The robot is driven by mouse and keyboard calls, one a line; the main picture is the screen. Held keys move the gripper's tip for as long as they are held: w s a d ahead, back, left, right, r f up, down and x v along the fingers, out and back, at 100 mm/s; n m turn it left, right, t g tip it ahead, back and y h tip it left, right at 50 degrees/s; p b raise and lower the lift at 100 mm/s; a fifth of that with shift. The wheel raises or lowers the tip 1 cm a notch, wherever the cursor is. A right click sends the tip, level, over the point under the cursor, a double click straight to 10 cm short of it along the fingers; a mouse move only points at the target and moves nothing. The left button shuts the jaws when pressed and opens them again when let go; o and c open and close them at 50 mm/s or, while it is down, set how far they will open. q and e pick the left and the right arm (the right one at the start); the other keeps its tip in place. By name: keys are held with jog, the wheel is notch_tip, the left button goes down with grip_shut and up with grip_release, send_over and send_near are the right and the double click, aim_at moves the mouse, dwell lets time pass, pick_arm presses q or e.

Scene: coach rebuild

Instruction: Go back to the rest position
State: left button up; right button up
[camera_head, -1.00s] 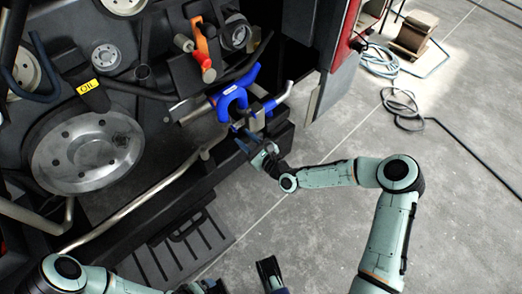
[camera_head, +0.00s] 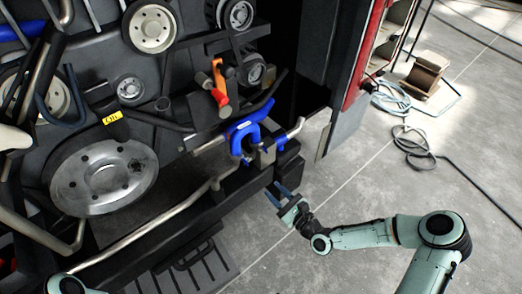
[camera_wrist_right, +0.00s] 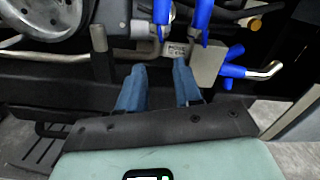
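My right gripper (camera_head: 281,192) is open, just below and right of the blue hose part (camera_head: 241,133) on the engine. In the right wrist view its two blue fingers (camera_wrist_right: 160,85) stand apart with nothing between them. The blue hose part (camera_wrist_right: 202,18) and a grey block (camera_wrist_right: 207,66) lie beyond the fingertips in that view. My left arm (camera_head: 68,286) shows only as a small piece at the bottom left of the head view; its gripper is out of the picture.
The engine bay fills the left side, with a large pulley (camera_head: 103,176), pipes and an orange-red handle (camera_head: 219,84). A grey slotted step (camera_head: 203,268) is below. A red-edged panel (camera_head: 362,62) stands at the right.

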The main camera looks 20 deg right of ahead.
jog(key=s+a+f+n+g+p, duration=0.8)
jog(key=s+a+f+n+g, duration=0.2)
jog(key=s+a+n, duration=0.15)
pick_arm(q)
notch_tip(320, 180, up, 14)
jog(key=s+g+p, duration=0.1)
jog(key=p, duration=0.6)
jog(key=shift+s+d+r, duration=0.15)
jog(key=shift+d+r, duration=0.05)
jog(key=shift+d, duration=0.2)
pick_arm(e)
jog(key=s+d+n+g+h, duration=0.2)
jog(key=s+n+g, duration=0.6)
jog(key=s+n, duration=0.5)
jog(key=s, duration=0.4)
jog(key=shift+s+d+h, duration=0.3)
jog(key=shift+d, duration=0.1)
jog(key=shift+f, duration=0.1)
